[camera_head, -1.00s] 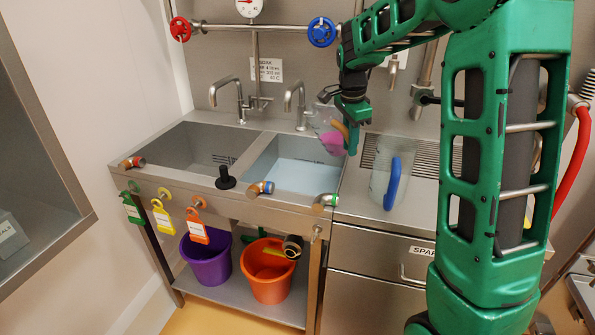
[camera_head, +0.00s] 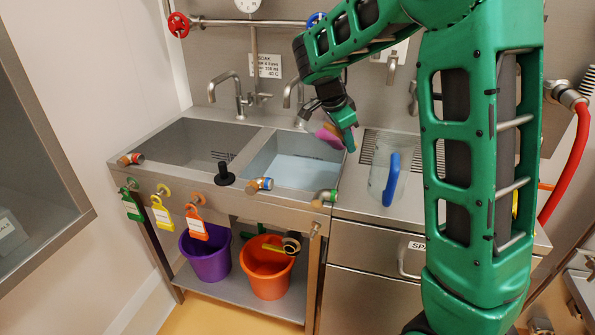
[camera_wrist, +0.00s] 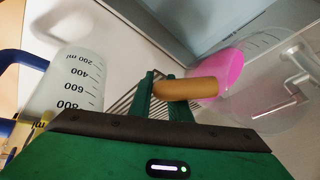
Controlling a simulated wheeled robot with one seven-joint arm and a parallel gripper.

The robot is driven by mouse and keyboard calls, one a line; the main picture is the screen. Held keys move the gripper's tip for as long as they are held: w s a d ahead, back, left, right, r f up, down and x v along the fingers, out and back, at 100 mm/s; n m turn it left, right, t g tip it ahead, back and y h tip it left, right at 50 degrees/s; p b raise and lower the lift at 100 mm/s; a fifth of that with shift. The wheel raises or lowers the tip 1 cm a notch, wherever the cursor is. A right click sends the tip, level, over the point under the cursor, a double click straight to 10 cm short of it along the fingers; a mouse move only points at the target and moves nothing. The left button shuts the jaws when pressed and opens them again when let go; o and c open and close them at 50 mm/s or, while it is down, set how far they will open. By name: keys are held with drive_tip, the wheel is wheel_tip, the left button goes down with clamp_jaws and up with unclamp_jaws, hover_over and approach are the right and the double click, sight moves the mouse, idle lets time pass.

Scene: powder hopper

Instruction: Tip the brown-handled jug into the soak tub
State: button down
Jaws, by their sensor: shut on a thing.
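My gripper (camera_head: 345,138) is shut on the brown handle (camera_wrist: 185,89) of a clear jug (camera_wrist: 262,92). Pink contents (camera_wrist: 222,82) show inside the jug. In the head view the jug's pink (camera_head: 328,136) shows beside my fingers, above the right rim of the right basin. The rest of the jug is partly hidden by my gripper there. The jug looks tilted; I see no stream leaving it.
A clear jug with a blue handle (camera_head: 391,180) stands on the counter right of the basin; its volume scale (camera_wrist: 78,80) shows in the wrist view. An empty-looking left basin (camera_head: 185,140), taps and a black plug handle (camera_head: 225,175) lie to the left. Purple and orange buckets (camera_head: 268,268) stand below.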

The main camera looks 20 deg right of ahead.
drive_tip(key=shift+f+h+p, duration=0.1)
drive_tip(key=shift+h+p, duration=1.3)
drive_tip(key=shift+p, duration=0.3)
drive_tip(key=shift+a+f+t+h, duration=0.1)
drive_tip(key=shift+f+t+h, duration=0.3)
drive_tip(key=shift+f+h, duration=0.4)
idle(0.3)
drive_tip(key=shift+s+a+f+h, duration=0.1)
drive_tip(key=shift+a+f+h, duration=0.05)
drive_tip(key=shift+a+h, duration=0.65)
idle(0.7)
drive_tip(key=shift+s+a+f+t+h, duration=0.1)
drive_tip(key=shift+t+h, duration=0.05)
drive_tip(key=shift+h, duration=0.35)
drive_tip(key=shift+a+f+t+h, duration=0.1)
drive_tip(key=shift+t+h, duration=0.05)
drive_tip(key=shift+h, duration=0.35)
